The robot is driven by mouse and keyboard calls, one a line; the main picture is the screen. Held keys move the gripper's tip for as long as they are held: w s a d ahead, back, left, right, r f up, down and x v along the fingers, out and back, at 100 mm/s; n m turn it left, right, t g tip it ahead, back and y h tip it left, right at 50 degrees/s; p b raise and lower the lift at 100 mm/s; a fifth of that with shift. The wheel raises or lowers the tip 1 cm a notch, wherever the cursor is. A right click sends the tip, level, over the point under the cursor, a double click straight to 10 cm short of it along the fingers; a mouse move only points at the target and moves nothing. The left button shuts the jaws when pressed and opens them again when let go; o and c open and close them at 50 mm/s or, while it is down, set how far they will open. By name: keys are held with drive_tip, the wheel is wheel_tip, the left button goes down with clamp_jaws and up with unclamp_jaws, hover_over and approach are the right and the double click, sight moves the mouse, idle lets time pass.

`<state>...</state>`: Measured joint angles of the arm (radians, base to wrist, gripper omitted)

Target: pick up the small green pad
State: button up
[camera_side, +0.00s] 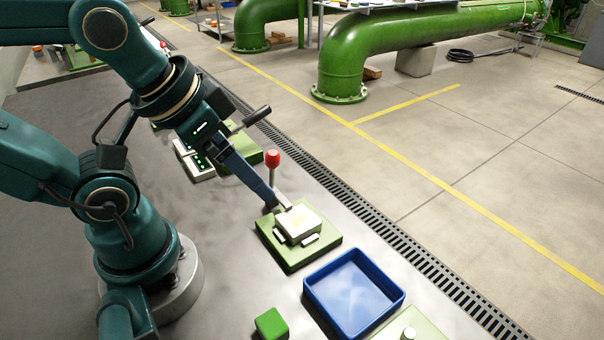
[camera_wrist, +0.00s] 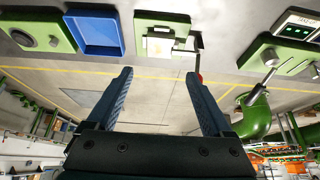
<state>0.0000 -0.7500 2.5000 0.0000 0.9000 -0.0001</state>
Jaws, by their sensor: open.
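A small green block (camera_side: 271,325), the only loose green pad-like piece I see, lies on the grey table at the front edge of the side view. I cannot make it out in the wrist view. My gripper (camera_side: 272,205) is near a green base plate with a pale block on it, well behind the small green block. In the wrist view my gripper (camera_wrist: 158,73) shows two blue fingers spread apart with nothing between them. The far finger is mostly hidden in the side view.
The green base plate (camera_side: 290,262) has a red-knobbed lever (camera_side: 272,158) beside it. A blue tray (camera_side: 316,306) stands between that plate and another green plate (camera_side: 437,334) with a round knob. A floor drain (camera_side: 375,222) runs behind.

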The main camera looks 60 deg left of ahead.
drive_tip(key=g, duration=0.5)
hover_over(271, 323)
drive_tip(key=f, duration=0.9)
drive_tip(key=shift+w, duration=0.3)
drive_tip(key=shift+s+f+g, duration=0.3)
drive_tip(key=shift+s+f, duration=0.05)
drive_tip(key=shift+f, duration=2.4)
clamp_jaws()
